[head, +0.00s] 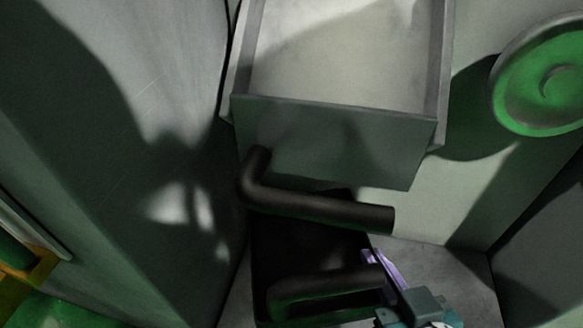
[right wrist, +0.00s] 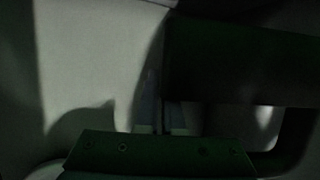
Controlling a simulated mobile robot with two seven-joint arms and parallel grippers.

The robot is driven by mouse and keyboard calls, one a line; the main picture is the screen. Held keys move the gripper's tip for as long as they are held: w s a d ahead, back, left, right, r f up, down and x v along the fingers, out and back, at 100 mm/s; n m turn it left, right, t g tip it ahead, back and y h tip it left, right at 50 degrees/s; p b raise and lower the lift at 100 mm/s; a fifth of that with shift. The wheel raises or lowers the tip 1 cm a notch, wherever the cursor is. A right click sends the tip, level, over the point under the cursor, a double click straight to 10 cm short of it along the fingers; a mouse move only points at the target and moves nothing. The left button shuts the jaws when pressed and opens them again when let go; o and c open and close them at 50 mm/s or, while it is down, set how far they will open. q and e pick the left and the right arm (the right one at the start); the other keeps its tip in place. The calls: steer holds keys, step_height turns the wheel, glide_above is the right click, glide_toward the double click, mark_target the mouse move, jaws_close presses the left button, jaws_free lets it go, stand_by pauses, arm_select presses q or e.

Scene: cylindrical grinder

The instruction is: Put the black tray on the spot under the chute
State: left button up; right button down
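The black tray (head: 305,245) sits low in the middle of the head view, below the front lip of the grey chute (head: 330,140). It has a thick black bar handle at the far side (head: 320,208) and another at the near side (head: 325,284). My right gripper (head: 372,256), with purple fingers, is at the tray's right side, close by the near handle. In the right wrist view the fingers (right wrist: 161,118) are at the edge of a dark panel of the tray (right wrist: 235,65). Darkness hides whether they grip it. My left gripper is not in view.
A grey wall panel (head: 110,150) stands close on the left. A green round wheel (head: 545,85) is at the upper right. Grey floor (head: 440,265) shows right of the tray, with a dark wall (head: 545,240) beyond it.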

mark_target(367, 294)
steer(key=shift+w+a+f, duration=0.1)
steer(key=shift+a+f, duration=0.1)
steer(key=shift+f, duration=0.15)
steer(key=f+b, duration=0.2)
steer(key=d+f+b, duration=0.1)
steer(key=b, duration=0.1)
steer(key=f+b, duration=0.2)
steer(key=shift+s+d+f, duration=0.2)
steer(key=shift+s+f, duration=0.05)
steer(key=shift+f, duration=0.05)
steer(key=shift+a+f+b, duration=0.2)
steer(key=shift+f+b, duration=0.3)
steer(key=shift+f, duration=0.1)
step_height(367, 294, down, 3)
steer(key=b, duration=0.2)
steer(key=shift+w+r+b, duration=0.1)
steer(key=shift+r+b, duration=0.05)
steer(key=shift+b, duration=0.2)
steer(key=shift+r, duration=0.15)
steer(key=c, duration=1.5)
jaws_free()
steer(key=shift+f, duration=0.2)
steer(key=o, duration=0.5)
steer(key=shift+c, duration=0.2)
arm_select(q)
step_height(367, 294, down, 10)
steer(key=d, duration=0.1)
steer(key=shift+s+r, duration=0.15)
